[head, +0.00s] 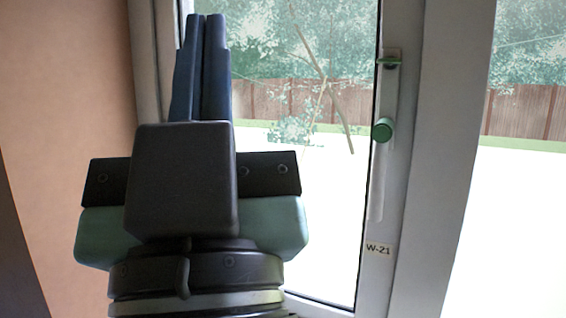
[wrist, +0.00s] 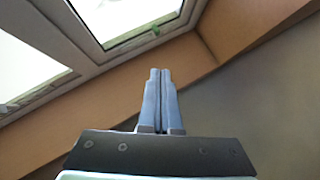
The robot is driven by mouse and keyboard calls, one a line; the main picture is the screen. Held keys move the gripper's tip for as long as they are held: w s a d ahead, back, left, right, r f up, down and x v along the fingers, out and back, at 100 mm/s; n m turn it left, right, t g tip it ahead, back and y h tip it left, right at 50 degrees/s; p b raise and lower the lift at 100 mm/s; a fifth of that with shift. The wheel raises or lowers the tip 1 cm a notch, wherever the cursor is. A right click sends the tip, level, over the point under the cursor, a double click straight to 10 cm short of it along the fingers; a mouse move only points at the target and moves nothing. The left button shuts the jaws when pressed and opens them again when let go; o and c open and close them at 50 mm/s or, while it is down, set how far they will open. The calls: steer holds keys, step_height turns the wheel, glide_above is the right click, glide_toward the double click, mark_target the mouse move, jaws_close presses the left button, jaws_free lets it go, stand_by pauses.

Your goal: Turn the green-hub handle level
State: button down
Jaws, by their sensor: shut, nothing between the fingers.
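The green hub (head: 383,129) sits on the white upright bar of the window frame, in the right half of the head view. A pale lever (head: 376,190) runs down from it, close to upright. In the wrist view a small green spot, probably the hub (wrist: 155,31), shows on the window frame beyond my fingers. My gripper (head: 207,18) points up, left of the hub and apart from it. Its two blue fingers are together with nothing between them, and they also show in the wrist view (wrist: 160,72).
A green clip-like piece (head: 389,62) sits on the frame above the hub. A label reading W-21 (head: 378,250) is below the lever. The tan wall (head: 60,130) stands at the left. No loose object shows between my gripper and the hub.

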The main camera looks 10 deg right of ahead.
stand_by(0.4)
steer(key=c, duration=1.3)
jaws_free()
steer(key=shift+w+f, duration=0.1)
steer(key=shift+w, duration=0.05)
steer(key=o, duration=0.5)
steer(key=w+f+g+h, duration=0.1)
steer(key=w+d+f+m+g+h, duration=0.1)
steer(key=w+h, duration=0.1)
steer(key=shift+d+f+m+h+p, duration=0.1)
steer(key=shift+d+m+h+p, duration=0.1)
steer(key=shift+m+h+p, duration=0.1)
steer(key=shift+o, duration=0.2)
steer(key=w+d+f+m+g+h, duration=0.2)
steer(key=d+f+g+h, duration=0.1)
steer(key=f+g+h, duration=0.1)
steer(key=shift+w+f+m+g+p, duration=0.25)
steer(key=shift+w+m+g+p, duration=0.05)
steer(key=shift+w, duration=0.1)
steer(key=m+g+h, duration=0.5)
steer(key=g, duration=0.3)
glide_toward(375, 186)
steer(key=p+x, duration=0.6)
steer(key=x, duration=0.4)
steer(key=shift+d+r, duration=0.1)
steer(key=shift+r, duration=0.05)
steer(key=shift+w+d, duration=0.3)
